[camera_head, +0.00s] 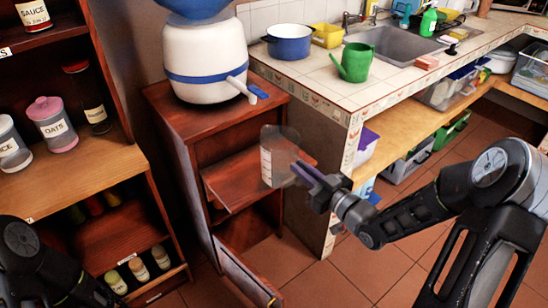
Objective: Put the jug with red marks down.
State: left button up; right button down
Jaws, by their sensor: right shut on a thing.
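A clear jug (270,158) stands nearly upright in front of the small cabinet, over its pull-out wooden shelf (228,180). I cannot tell whether its base touches the shelf. Pale marks show on its left side; red marks are too small to make out. My right gripper (303,176) comes in from the right and is shut on the jug's right side. My left arm shows at the bottom left, but its gripper is out of view.
A white and blue water dispenser (205,62) stands on the cabinet. An open cabinet door (245,275) hangs below the shelf. The tiled counter (325,85) at right holds a blue pot (290,43) and a green watering can (355,63). Shelves with jars (55,125) stand at left.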

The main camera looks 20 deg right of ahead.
aim_at(268, 143)
jog(key=x, duration=1)
jog(key=shift+p, duration=0.4)
jog(key=shift+w+r, duration=0.1)
jog(key=shift+w, duration=0.1)
jog(key=shift+w+a+f, duration=0.15)
jog(key=shift+w+f, duration=0.05)
jog(key=shift+f, duration=0.1)
notch_tip(268, 143, down, 3)
jog(key=shift+f, duration=0.15)
jog(key=c, duration=1.5)
grip_release()
